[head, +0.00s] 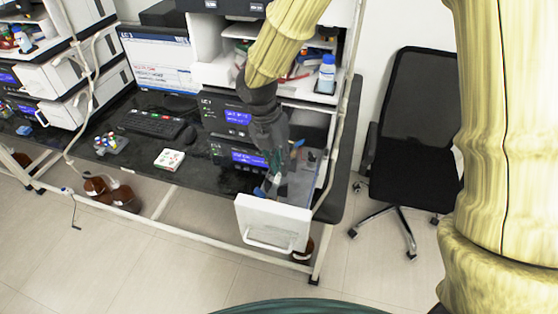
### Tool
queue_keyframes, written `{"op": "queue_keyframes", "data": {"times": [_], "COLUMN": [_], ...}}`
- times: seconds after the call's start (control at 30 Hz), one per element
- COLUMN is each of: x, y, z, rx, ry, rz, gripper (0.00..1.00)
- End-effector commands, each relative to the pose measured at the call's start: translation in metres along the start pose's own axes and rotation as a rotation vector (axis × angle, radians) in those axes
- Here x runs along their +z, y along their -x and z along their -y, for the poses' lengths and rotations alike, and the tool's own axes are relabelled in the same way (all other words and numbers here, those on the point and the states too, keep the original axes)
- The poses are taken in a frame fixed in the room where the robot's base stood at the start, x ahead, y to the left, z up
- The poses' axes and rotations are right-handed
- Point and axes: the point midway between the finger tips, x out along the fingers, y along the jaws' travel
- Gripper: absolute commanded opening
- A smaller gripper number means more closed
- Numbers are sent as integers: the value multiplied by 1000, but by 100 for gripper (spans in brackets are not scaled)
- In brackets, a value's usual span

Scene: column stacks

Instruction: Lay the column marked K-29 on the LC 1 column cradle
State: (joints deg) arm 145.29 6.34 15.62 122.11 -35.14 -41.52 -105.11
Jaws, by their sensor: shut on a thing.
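My gripper (274,165) is low over the open drawer-like compartment at the right of the LC 1 stack. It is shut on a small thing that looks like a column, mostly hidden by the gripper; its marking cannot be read. Small blue, green and orange bits show around the fingers, too small to tell apart. The compartment's white front (272,224) with a handle stands out past the bench edge. The LC 1 module (224,118) with a lit blue display is just left of my arm. The column cradle cannot be made out.
A black bench top (140,155) holds a keyboard (152,124), a monitor (160,60), a white rack (169,159) and a group of small coloured items (110,144). A blue-capped bottle (326,74) stands on a shelf. A black chair (415,120) is at the right. Floor in front is clear.

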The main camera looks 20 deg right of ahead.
Motion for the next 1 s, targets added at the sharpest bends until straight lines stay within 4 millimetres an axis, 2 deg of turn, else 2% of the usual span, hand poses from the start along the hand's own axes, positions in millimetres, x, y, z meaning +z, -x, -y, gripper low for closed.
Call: {"op": "queue_keyframes", "data": {"times": [1.0], "x": [0], "y": [-9], "z": [-2], "rx": [0], "ry": [-1], "rz": [0], "gripper": [0]}}
